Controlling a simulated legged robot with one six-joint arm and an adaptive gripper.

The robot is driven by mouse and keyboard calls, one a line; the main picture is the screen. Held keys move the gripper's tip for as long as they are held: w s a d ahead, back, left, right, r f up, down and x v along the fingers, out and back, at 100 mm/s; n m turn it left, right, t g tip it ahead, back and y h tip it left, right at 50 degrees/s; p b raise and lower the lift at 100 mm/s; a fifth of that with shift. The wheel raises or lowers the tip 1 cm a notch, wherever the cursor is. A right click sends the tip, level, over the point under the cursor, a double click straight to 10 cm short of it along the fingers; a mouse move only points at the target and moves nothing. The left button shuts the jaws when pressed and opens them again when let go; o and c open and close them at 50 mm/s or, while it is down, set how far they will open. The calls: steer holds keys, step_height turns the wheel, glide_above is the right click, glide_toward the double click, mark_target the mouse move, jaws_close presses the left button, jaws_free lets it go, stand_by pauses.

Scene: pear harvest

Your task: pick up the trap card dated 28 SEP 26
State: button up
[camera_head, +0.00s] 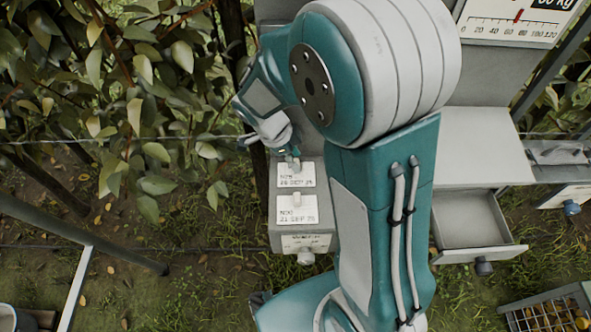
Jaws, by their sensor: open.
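Two white trap cards lie one behind the other on a narrow grey cabinet top, left of my arm. The far card (303,181) has a date ending in SEP 26; its day looks like 26 or 28, too small to be sure. The near card (290,216) seems to read 21 SEP 26. Each card has a small pale raised tab near its top edge. My gripper (291,157) is just beyond the far card, at its top edge near the tab. Its fingers are small and partly hidden by my wrist. I cannot tell whether they touch the card.
A labelled drawer front with a knob (306,258) is below the cards. An open, empty-looking grey drawer (476,233) juts out at right. A weighing scale (520,20) stands at upper right, a crate (550,311) at lower right. Leafy branches and a wire (100,138) are at left.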

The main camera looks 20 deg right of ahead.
steer(key=shift+s+d+f, duration=0.1)
steer(key=shift+d+f, duration=0.2)
steer(key=shift+f, duration=0.35)
steer(key=c, duration=0.5)
steer(key=shift+r, duration=0.15)
